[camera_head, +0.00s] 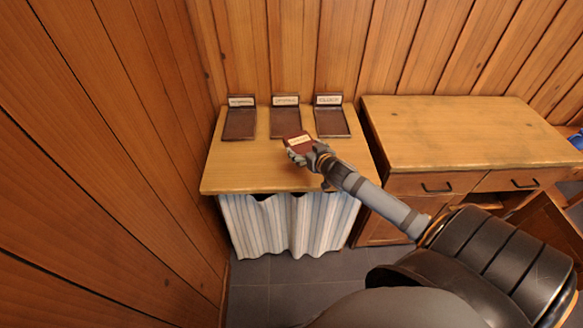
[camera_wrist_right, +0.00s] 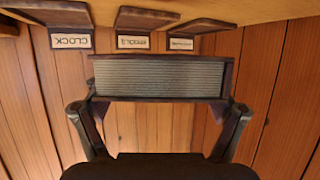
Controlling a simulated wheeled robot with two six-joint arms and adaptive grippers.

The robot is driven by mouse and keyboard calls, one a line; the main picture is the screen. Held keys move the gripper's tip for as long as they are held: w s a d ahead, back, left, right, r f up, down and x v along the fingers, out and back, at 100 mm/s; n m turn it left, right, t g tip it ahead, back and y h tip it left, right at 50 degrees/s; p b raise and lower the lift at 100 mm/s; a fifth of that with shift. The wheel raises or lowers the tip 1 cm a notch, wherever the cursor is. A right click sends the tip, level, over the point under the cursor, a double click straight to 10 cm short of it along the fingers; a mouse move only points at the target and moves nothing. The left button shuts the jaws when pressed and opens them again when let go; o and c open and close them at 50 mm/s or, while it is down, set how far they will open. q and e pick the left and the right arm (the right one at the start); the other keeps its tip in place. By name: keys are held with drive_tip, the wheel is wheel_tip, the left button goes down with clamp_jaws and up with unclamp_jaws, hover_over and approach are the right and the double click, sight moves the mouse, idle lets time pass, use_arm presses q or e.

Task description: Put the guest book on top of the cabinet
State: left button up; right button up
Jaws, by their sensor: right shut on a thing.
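The guest book (camera_head: 299,142) is a small dark red-brown book with a pale label on its cover. My right gripper (camera_head: 304,155) is shut on it and holds it over the front part of the curtained table. In the right wrist view, the book's page edges (camera_wrist_right: 163,78) face the camera, between the two fingers of the right gripper (camera_wrist_right: 160,108). The cabinet (camera_head: 470,135) is the wooden unit with drawers at the right, and its top is bare. My left gripper is not in view.
The wooden table (camera_head: 225,175) has a pale striped curtain (camera_head: 290,222) below its top. Three dark trays with upright labels stand at its back: left (camera_head: 239,124), middle (camera_head: 285,123) and right (camera_head: 331,122). The right label reads CLOCK. Plank walls rise behind and left. A blue thing (camera_head: 577,139) shows at the right edge.

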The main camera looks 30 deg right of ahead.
hover_over(292, 165)
wheel_tip(292, 165, down, 6)
drive_tip(key=shift+r, duration=0.1)
drive_tip(key=shift+f, duration=1.65)
drive_tip(key=shift+f, duration=0.15)
drive_tip(key=o, duration=1.2)
drive_tip(key=shift+s+r, duration=0.2)
drive_tip(key=shift+r, duration=0.05)
drive_tip(key=v, duration=1.1)
drive_tip(key=shift+s+a+r+p, duration=0.1)
drive_tip(key=shift+s+a+p, duration=0.05)
drive_tip(key=shift+s+p, duration=0.2)
